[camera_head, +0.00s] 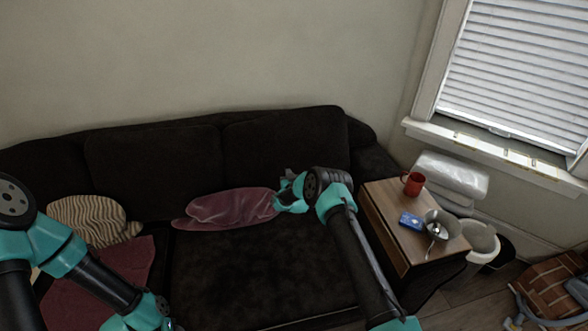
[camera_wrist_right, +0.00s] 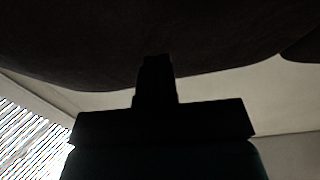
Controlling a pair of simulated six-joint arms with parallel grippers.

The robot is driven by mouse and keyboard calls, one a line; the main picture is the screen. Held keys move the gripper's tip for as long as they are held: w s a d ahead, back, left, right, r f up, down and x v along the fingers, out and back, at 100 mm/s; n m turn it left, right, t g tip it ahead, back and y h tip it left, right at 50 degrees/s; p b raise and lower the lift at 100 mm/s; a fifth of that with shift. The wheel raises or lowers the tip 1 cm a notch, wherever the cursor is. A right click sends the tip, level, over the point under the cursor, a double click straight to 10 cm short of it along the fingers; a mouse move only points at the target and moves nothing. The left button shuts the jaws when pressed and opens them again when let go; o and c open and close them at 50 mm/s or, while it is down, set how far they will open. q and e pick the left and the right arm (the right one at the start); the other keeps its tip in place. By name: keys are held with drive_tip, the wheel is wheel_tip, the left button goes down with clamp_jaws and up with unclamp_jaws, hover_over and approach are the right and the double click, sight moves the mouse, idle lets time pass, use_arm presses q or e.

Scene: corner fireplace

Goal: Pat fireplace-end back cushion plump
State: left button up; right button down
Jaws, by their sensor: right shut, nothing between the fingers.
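A dark brown sofa has several back cushions: a right one (camera_head: 285,145), a middle one (camera_head: 150,165) and part of another at the far left. No fireplace shows, so I cannot tell which end is nearest it. My right gripper (camera_head: 283,188) is low in front of the right back cushion, by the right end of a mauve pillow (camera_head: 225,209). In the right wrist view its fingers (camera_wrist_right: 157,68) are a dark, closed shape against a dark brown surface; contact is unclear. My left arm is at lower left; its gripper's fingers do not show.
A striped pillow (camera_head: 88,218) and a dark red cloth (camera_head: 105,275) lie on the sofa's left part. A wooden side table (camera_head: 392,225) at right holds a red mug (camera_head: 413,184), a blue box (camera_head: 410,220) and a metal bowl (camera_head: 442,226). The seat's front middle is clear.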

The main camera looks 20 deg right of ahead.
drive_tip(key=shift+s+d+r, duration=0.1)
drive_tip(key=shift+s+d, duration=0.15)
drive_tip(key=shift+d, duration=0.35)
drive_tip(key=shift+s+d+r, duration=0.1)
drive_tip(key=shift+s+d, duration=0.2)
drive_tip(key=shift+d, duration=0.25)
drive_tip(key=shift+s+d, duration=0.25)
drive_tip(key=shift+d, duration=0.35)
drive_tip(key=shift+w+d+f, duration=0.1)
drive_tip(key=shift+w+f, duration=0.1)
drive_tip(key=shift+w, duration=0.5)
drive_tip(key=shift+w+d+f, duration=0.1)
drive_tip(key=shift+w+f, duration=0.1)
drive_tip(key=shift+w, duration=0.5)
approach(312, 164)
drive_tip(key=shift+w+d+r, duration=0.2)
drive_tip(key=shift+w, duration=0.85)
drive_tip(key=shift+w+d+r, duration=0.15)
drive_tip(key=shift+w, duration=0.9)
drive_tip(key=shift+w+f, duration=0.1)
drive_tip(key=shift+w, duration=0.05)
drive_tip(key=shift+w+d+f, duration=0.1)
drive_tip(key=shift+w+f, duration=0.05)
drive_tip(key=shift+w, duration=0.5)
drive_tip(key=shift+w+f, duration=0.15)
drive_tip(key=shift+w, duration=0.5)
